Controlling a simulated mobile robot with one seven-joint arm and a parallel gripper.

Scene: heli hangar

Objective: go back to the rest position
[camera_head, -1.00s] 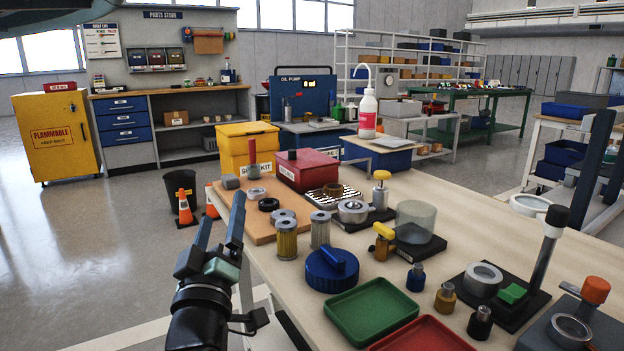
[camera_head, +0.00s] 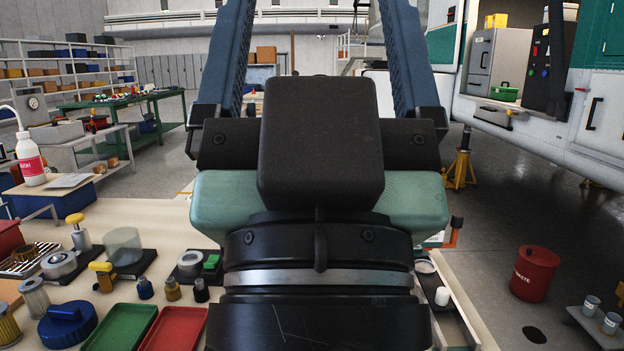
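My gripper (camera_head: 318,30) is raised close in front of the head camera and fills the middle of the view. Its two long blue-grey fingers stand wide apart, with a gap between them, and run up to the top edge of the picture. Their tips are cut off or hard to make out. Nothing shows held between them; the far hangar wall shows through the gap. The wrist hides the middle of the workbench (camera_head: 150,222) behind it.
On the bench at left are a blue lidded part (camera_head: 67,325), a green tray (camera_head: 120,329), a red tray (camera_head: 174,330), a glass jar (camera_head: 123,247) and small bottles. A red waste bin (camera_head: 534,273) stands on open floor at right, near a helicopter (camera_head: 590,110).

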